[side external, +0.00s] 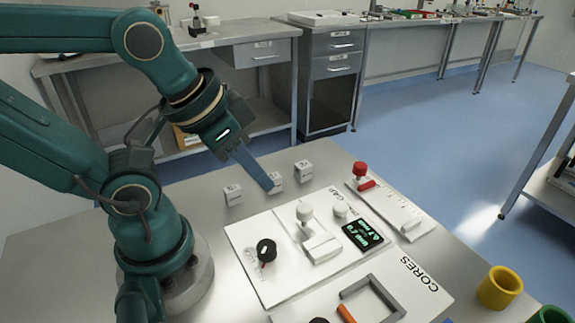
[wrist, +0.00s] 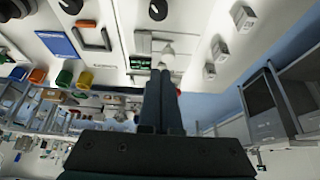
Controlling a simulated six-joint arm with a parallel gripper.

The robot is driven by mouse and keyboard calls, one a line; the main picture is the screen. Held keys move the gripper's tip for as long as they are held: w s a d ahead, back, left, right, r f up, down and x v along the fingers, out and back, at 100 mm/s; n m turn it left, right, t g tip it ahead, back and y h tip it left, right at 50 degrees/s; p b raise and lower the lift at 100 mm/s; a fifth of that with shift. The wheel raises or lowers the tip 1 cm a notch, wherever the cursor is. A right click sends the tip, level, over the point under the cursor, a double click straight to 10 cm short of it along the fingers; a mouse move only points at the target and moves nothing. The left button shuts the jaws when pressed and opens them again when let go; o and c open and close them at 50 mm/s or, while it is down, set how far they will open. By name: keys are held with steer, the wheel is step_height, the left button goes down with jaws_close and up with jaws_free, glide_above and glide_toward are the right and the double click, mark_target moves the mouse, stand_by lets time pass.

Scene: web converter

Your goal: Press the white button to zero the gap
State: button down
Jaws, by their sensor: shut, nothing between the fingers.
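The white button (side external: 340,208) is a low round cap on the white panel (side external: 247,262), beside a dark display (side external: 362,235) with green text. A taller white knob (side external: 304,211) stands to its left, by a white block. In the side view my shut, empty gripper (side external: 268,187) is above the table, behind the panel and in front of a small white cube.
Small white cubes (side external: 232,194) stand behind the panel. A red knob (side external: 360,169) is on a separate white plate (side external: 405,217) to the right. A black knob (side external: 266,250) is at the panel's left. A yellow cup (side external: 500,287) and a green cup (side external: 553,315) stand front right.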

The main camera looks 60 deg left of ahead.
steer(key=w+a+r+m+t+y, duration=0.1)
steer(key=w+a+r+m+t, duration=0.15)
steer(key=w+r+t, duration=0.35)
steer(key=w+a+r+m+t+y, duration=0.1)
steer(key=w+a+r+m+t, duration=0.15)
steer(key=w, duration=0.55)
steer(key=w+d+f+m+g+h, duration=0.2)
steer(key=f+m+g+h, duration=0.3)
steer(key=f+m, duration=0.3)
step_height(320, 180, down, 3)
steer(key=shift+d+m+g+h, duration=0.35)
steer(key=shift+d+m+h, duration=0.05)
steer(key=shift+d, duration=0.1)
steer(key=shift+w, duration=0.1)
